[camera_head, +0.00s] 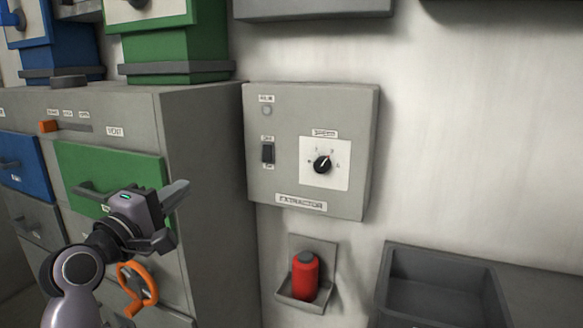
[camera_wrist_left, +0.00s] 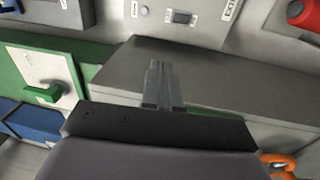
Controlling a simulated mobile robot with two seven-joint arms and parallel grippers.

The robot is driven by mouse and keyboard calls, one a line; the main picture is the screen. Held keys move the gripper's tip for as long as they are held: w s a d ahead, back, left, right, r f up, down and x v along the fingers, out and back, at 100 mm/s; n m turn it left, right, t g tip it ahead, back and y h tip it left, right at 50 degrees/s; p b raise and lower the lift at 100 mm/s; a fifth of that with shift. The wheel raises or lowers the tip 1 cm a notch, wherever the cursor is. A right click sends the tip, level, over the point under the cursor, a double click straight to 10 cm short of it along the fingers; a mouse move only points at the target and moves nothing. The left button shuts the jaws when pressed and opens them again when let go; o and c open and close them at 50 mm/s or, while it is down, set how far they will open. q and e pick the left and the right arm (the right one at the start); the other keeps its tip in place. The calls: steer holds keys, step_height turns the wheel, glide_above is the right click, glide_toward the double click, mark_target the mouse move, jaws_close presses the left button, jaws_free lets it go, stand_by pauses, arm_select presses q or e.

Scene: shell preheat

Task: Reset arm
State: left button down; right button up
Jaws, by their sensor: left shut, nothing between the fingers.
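My left gripper (camera_head: 178,192) comes in from the lower left in the head view. It is in front of the grey cabinet (camera_head: 205,150), near the green drawer (camera_head: 110,170), and holds nothing. In the left wrist view its two fingers (camera_wrist_left: 161,75) lie together, pointing up the picture, with the cabinet's grey surface behind them. My right gripper is in neither view.
The extractor box (camera_head: 280,160), with a black switch and a speed dial, is on the wall right of the cabinet. A red cylinder (camera_head: 305,275) sits in a wall holder below it. An orange handle (camera_head: 140,285) is close below my gripper. A grey open bin (camera_head: 440,265) stands lower right.

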arm_select(q)
steer(key=a+r+m+y, duration=0.1)
steer(key=a+m+y, duration=0.45)
steer(key=a, duration=1.45)
steer(key=s+d+f+m+g, duration=0.1)
steer(key=s+f+m, duration=0.1)
steer(key=f, duration=0.7)
steer(key=s+d+f+m+g+y, duration=0.1)
steer(key=s+f+m+g, duration=0.15)
steer(key=f, duration=0.55)
steer(key=s+d+f+m+g, duration=0.1)
steer(key=s+d+f+m, duration=0.15)
steer(key=f, duration=0.65)
steer(key=s+d+f+m+g, duration=0.3)
steer(key=s+f+m, duration=0.2)
steer(key=s+f, duration=0.8)
steer(key=s+d+f+m+h, duration=0.1)
steer(key=s+d+f+m, duration=0.25)
steer(key=s+f, duration=0.35)
steer(key=d+r+n, duration=0.1)
steer(key=d+n, duration=0.4)
steer(key=d, duration=0.3)
steer(key=shift+s+d+r, duration=0.15)
steer(key=shift+d+r, duration=0.1)
steer(key=shift+r, duration=0.1)
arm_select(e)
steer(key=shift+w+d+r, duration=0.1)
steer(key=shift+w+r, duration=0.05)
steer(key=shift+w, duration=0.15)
